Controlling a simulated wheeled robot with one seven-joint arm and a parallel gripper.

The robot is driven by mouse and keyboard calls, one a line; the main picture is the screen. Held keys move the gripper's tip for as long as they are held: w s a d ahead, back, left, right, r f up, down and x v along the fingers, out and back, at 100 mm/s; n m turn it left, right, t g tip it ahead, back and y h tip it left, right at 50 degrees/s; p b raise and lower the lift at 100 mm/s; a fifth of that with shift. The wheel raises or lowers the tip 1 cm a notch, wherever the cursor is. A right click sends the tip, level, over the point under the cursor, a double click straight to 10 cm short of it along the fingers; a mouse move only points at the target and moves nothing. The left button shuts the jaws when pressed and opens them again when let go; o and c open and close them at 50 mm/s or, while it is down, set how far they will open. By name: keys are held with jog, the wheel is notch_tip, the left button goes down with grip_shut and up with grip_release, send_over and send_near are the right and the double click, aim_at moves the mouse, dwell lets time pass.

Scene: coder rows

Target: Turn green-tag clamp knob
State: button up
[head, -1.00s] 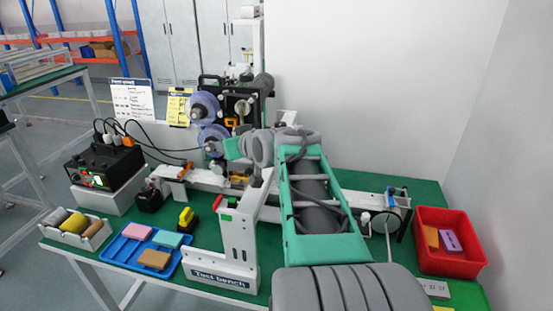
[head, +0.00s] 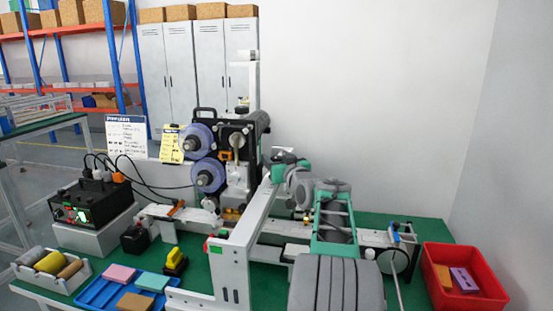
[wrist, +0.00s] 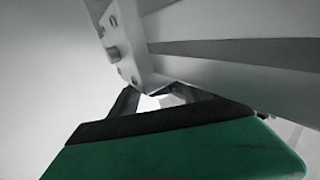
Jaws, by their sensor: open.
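A small green tag (head: 215,246) shows at the top of the white upright bracket (head: 231,278) at the front of the bench, beside a small red mark. I cannot make out a clamp knob by this tag. My gripper (wrist: 155,98) is open and empty in the wrist view. Its green body fills the bottom of that view, with two dark fingers beyond it. A pale metal beam with bolts (wrist: 118,50) lies close beyond the fingers. In the head view my arm reaches away over the bench, and its jaw tips cannot be made out.
The coder with purple rolls (head: 208,175) stands behind the bracket. A black power unit (head: 92,205) and blue tray (head: 92,293) are left. A red bin (head: 432,283) is right. A white wall closes the back right.

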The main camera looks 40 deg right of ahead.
jog(key=shift+c, duration=0.5)
grip_shut()
jog(key=shift+f+n+y, duration=0.1)
jog(key=shift+n+y, duration=0.3)
jog(key=shift+y, duration=0.2)
jog(key=shift+s+d+n+t+y, duration=0.1)
jog(key=shift+n+t+y, duration=0.35)
jog(key=shift+y, duration=0.25)
jog(key=n+y, duration=0.1)
jog(key=n+y+p, duration=0.1)
jog(key=y, duration=0.1)
jog(key=shift+r+y, duration=0.2)
jog(key=shift+y, duration=0.1)
jog(key=n+y+p, duration=0.3)
jog(key=y+p, duration=0.1)
jog(key=p, duration=0.2)
jog(key=shift+r+g, duration=0.1)
jog(key=shift+g, duration=0.15)
jog(key=shift+p, duration=0.45)
jog(key=shift+f+n+y+p, duration=0.25)
jog(key=shift+n+y+p, duration=0.2)
jog(key=shift+y+p, duration=0.45)
